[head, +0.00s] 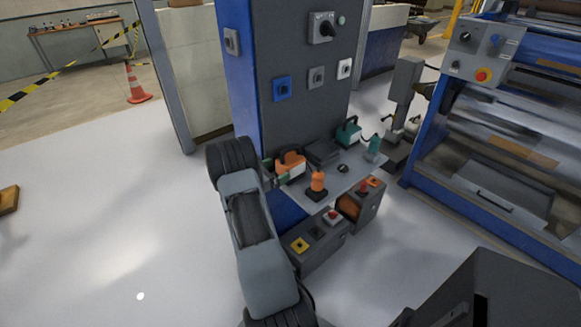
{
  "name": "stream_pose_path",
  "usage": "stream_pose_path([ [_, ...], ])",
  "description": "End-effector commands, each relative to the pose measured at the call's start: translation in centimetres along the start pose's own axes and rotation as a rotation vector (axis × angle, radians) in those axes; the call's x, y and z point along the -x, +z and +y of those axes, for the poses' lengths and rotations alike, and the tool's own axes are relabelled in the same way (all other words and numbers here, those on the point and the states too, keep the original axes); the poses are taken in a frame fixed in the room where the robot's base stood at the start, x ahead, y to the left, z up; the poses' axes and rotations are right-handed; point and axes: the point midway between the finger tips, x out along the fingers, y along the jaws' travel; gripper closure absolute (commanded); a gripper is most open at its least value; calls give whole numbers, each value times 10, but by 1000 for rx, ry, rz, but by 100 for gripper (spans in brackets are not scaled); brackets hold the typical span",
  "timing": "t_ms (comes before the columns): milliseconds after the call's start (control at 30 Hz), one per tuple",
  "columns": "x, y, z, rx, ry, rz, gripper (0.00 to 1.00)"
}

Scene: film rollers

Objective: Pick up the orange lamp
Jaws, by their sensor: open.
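A boxy orange thing with a dark top (291,165), like a hand lamp, stands on a grey shelf (338,182) at the foot of the control column. A smaller upright orange piece on a dark base (317,183), like a beacon lamp, stands just in front and to the right. I cannot tell for sure which is the orange lamp. My gripper (275,171) is open, at the left side of the boxy orange one, very close to it. My own arm hides part of the shelf's left end, and whether the jaws touch it is unclear.
Teal pieces (348,133) and (373,147) and a dark flat box (323,152) share the shelf. Button boxes (318,240) sit below. The control column (300,80) rises behind; a blue roller machine (500,130) stands right.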

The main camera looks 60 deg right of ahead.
Motion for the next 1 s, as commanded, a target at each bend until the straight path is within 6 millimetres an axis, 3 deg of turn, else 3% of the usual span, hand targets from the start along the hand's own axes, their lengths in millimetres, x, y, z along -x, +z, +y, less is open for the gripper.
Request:
stream_pose_path([
  [167,-9,1,0,0,0,1,0],
  [500,-51,2,0,-1,-2,1,0],
  [833,-56,1,1,0,0,1,0],
  [1000,-56,1,1,-1,0,1,15],
])
